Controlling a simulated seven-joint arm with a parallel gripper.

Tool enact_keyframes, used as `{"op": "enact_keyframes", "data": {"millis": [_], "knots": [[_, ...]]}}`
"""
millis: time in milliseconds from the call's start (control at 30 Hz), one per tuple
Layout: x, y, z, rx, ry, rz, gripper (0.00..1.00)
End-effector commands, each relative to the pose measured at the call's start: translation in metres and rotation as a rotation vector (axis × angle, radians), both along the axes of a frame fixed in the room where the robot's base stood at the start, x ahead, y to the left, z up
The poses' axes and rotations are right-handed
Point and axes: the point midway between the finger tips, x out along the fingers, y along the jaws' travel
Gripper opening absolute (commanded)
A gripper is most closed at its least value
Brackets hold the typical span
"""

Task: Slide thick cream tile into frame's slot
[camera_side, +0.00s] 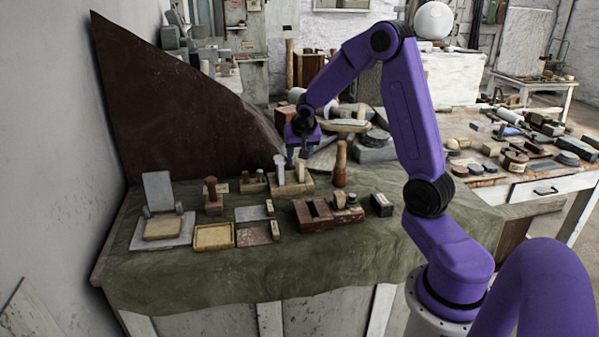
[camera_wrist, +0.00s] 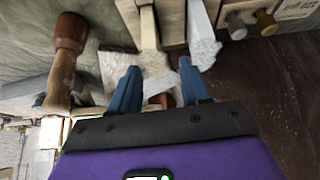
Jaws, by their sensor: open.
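My gripper (camera_side: 303,151) is open above the back of the cloth-covered table. In the wrist view its two blue fingers (camera_wrist: 159,68) are spread, with the end of a pale cream piece (camera_wrist: 148,35) showing between or just below them; contact cannot be told. This piece seems to be the cream upright (camera_side: 300,171) in a wooden rack (camera_side: 290,187), beside a whiter upright (camera_side: 279,166). A flat tan-cream tile (camera_side: 163,228) lies on a grey plate at the left. A shallow cream-edged frame (camera_side: 213,237) lies to its right. Which piece is the thick tile is unclear.
A wooden-handled tool (camera_side: 340,165) stands right of the rack and shows at left in the wrist view (camera_wrist: 68,45). A brown slotted box (camera_side: 313,214) and a dark block (camera_side: 381,205) are nearer the front. The cloth's front strip is clear.

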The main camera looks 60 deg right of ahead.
Motion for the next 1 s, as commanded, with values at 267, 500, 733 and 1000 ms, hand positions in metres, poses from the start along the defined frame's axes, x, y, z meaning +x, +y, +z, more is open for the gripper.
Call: {"op": "enact_keyframes", "data": {"millis": [267,500,733,1000], "knots": [[0.007,-0.019,-0.026,0.002,0.002,-0.001,0.47],[0.015,-0.025,-0.041,0.001,-0.001,0.0,0.47],[0.015,-0.025,-0.042,0.001,-0.001,0.0,0.47],[0.015,-0.025,-0.042,0.0,-0.002,0.0,0.0]]}}
